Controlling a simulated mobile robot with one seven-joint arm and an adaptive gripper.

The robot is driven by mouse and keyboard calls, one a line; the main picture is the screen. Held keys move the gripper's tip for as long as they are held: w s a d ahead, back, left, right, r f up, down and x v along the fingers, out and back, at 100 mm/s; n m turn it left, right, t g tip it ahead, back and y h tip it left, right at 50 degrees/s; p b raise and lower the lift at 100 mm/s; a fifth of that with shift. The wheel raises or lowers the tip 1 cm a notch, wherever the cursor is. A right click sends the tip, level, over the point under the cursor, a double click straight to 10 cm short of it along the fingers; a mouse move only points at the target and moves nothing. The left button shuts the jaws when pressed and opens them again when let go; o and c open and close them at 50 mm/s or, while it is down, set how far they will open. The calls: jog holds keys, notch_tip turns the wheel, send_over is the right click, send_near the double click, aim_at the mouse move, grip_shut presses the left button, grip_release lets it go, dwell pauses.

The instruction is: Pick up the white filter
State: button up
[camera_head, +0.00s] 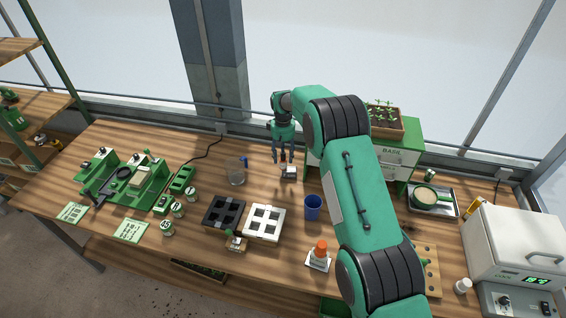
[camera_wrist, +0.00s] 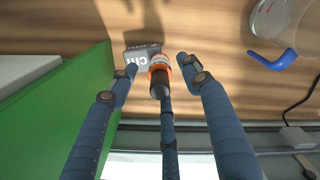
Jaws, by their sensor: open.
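A small pale piece (camera_head: 290,172) stands on the wooden bench just below my gripper (camera_head: 283,158) in the head view. In the wrist view a light grey block with dark lettering (camera_wrist: 138,56) lies beyond my fingertips, with an orange-and-white ringed part beside it. I cannot tell for sure whether this is the white filter. My gripper (camera_wrist: 157,65) is open, its blue fingers spread around the ringed part. The middle finger covers some of it, and contact cannot be told.
A green cabinet side (camera_wrist: 62,115) stands close to the left finger in the wrist view. A glass beaker (camera_head: 236,176) with a blue handle is left of my gripper. A blue cup (camera_head: 312,207) and white tray (camera_head: 264,223) stand nearer the front.

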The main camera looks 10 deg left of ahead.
aim_at(283, 160)
jog(key=shift+w+f, duration=0.1)
jog(key=shift+f, duration=1.65)
jog(key=shift+c, duration=0.5)
grip_shut()
